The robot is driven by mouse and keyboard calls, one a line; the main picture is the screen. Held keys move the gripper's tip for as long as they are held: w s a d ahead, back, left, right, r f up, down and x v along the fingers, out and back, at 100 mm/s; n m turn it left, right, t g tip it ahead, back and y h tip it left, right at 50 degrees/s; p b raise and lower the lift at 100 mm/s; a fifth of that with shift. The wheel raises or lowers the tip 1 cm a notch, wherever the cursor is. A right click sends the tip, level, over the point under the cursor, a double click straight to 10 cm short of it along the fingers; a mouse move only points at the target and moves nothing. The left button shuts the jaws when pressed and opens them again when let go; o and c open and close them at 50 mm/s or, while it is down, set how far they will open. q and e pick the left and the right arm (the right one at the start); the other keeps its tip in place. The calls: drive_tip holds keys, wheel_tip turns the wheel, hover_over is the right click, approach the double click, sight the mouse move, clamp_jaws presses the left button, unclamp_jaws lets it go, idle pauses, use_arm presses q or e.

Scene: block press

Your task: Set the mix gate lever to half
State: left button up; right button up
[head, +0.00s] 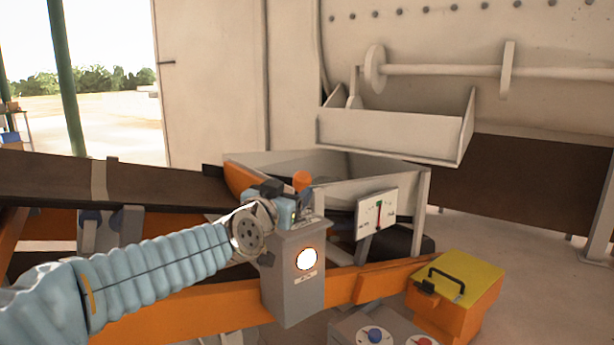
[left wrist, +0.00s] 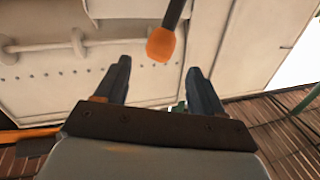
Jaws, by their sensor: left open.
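The mix gate lever shows as an orange knob (head: 302,181) just above the grey control box (head: 296,285). In the left wrist view the orange knob (left wrist: 161,45) sits on a dark rod and appears centred between the finger lines, slightly past the tips. My left gripper (head: 302,204) is at the top of the box, close to the knob, with its fingers (left wrist: 158,78) apart and nothing between them. I cannot tell whether they touch the lever. The lever's base is hidden by the gripper. A white gauge plate (head: 368,216) with a green mark and red pointer stands right of the box.
A round lit lamp (head: 307,258) is on the box front. A grey hopper (head: 385,188) and conveyor belt (head: 150,190) lie behind. A yellow-topped orange case (head: 473,277) and a grey panel with blue and red buttons (head: 375,334) are at lower right.

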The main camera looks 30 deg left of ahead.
sight(305, 177)
use_arm(q)
drive_tip(key=w, duration=0.3)
drive_tip(key=w+a+p, duration=0.1)
drive_tip(key=w, duration=0.3)
drive_tip(key=w+p, duration=0.1)
drive_tip(key=w, duration=0.2)
drive_tip(key=shift+w+a, duration=0.15)
drive_tip(key=shift+a, duration=0.25)
use_arm(e)
wheel_tip(305, 177, up, 2)
drive_tip(key=shift+a+r, duration=0.1)
drive_tip(key=shift+r, duration=0.1)
